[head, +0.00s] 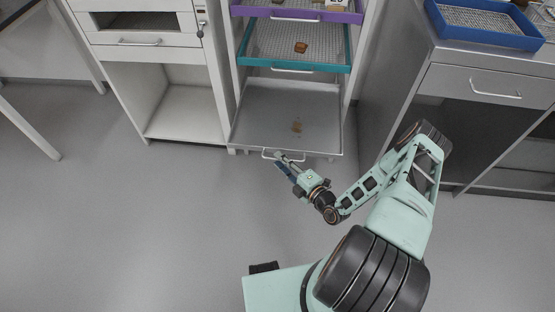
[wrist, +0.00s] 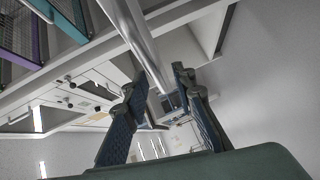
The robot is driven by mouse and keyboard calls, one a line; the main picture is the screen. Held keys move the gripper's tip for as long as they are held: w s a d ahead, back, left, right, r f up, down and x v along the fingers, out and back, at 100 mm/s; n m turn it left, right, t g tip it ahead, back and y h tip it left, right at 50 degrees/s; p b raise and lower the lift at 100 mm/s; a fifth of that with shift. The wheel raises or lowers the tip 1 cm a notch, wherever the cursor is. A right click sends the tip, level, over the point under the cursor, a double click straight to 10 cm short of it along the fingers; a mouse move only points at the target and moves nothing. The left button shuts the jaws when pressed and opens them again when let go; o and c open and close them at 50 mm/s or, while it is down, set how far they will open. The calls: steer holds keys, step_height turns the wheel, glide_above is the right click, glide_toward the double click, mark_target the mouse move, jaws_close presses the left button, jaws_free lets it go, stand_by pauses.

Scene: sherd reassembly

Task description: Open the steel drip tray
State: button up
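The steel drip tray (head: 262,105) is the lowest tray in the rack. It stands out well past the teal tray above it, and much of its bare floor shows. My gripper (head: 279,162) is at this handle. In the wrist view, the fingers of my gripper (wrist: 162,85) are apart, and a bright metal bar (wrist: 146,45) runs down toward the gap between their tips. I cannot tell whether either finger touches it.
Above are a teal tray (head: 262,66) with a brown sherd (head: 301,47) and a purple tray (head: 262,13). A white cabinet (head: 180,100) stands left, and a steel bench (head: 470,82) with a blue tray (head: 490,38) right. The floor in front is clear.

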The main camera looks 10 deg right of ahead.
jaws_close()
steer(key=shift+s, duration=0.1)
stand_by(0.4)
steer(key=s, duration=0.1)
steer(key=s+a, duration=0.1)
steer(key=s, duration=0.1)
steer(key=shift+s+f, duration=0.1)
